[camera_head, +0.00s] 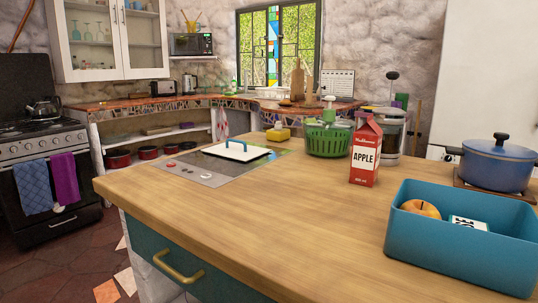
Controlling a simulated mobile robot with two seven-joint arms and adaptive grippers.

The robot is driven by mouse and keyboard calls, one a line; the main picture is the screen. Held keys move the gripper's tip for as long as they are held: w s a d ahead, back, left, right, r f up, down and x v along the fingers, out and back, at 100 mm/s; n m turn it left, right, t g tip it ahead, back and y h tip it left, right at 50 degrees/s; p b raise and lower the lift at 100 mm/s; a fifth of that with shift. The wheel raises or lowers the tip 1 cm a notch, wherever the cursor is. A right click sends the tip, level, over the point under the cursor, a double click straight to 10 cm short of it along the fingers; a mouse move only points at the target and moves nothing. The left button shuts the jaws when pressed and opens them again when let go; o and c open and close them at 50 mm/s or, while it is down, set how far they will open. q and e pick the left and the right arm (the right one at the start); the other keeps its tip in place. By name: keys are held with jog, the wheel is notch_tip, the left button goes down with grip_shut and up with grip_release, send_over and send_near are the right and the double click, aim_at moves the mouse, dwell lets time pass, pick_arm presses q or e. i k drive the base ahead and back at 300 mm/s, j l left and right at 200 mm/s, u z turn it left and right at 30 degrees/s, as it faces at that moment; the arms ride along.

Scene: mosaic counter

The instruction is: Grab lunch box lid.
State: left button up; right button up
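A flat white lid (250,155) with a blue handle (236,144) standing up from it lies on the dark cooktop panel at the back left of the wooden counter. It looks like the lunch box lid. The teal lunch box (440,259) stands open at the front right of the counter. An apple (409,205) and a small white item with dark marks (469,223) are in it. Neither of my grippers shows in the head view.
A red apple juice carton (365,162) stands mid-counter. Behind it are a green basket (328,141) and a yellow item (278,134). A blue pot (497,166) stands at the right. The cooktop (205,173) has control knobs. The counter's (270,225) front middle is clear.

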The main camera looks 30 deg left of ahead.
aim_at(232, 149)
jog(key=k, duration=0.55)
jog(key=k+u, duration=0.1)
jog(key=u, duration=1.8)
jog(key=i+j+u, duration=0.1)
jog(key=u, duration=0.3)
jog(key=i+u, duration=0.1)
jog(key=u, duration=0.75)
jog(key=i+l+z, duration=0.2)
jog(key=i, duration=1.45)
jog(key=i+z, duration=0.25)
jog(key=i, duration=0.25)
jog(key=i+j+z, duration=0.2)
jog(key=i, duration=0.3)
jog(key=i+j+z, duration=0.25)
jog(key=i, duration=0.2)
jog(key=i+l+z, duration=0.15)
jog(key=i+z, duration=0.3)
jog(key=i+l+z, duration=0.1)
jog(key=i+z, duration=0.15)
jog(key=z, duration=0.25)
jog(key=i+j+z, duration=0.1)
jog(key=i+z, duration=0.35)
jog(key=i+l+z, duration=0.1)
jog(key=i, duration=1.45)
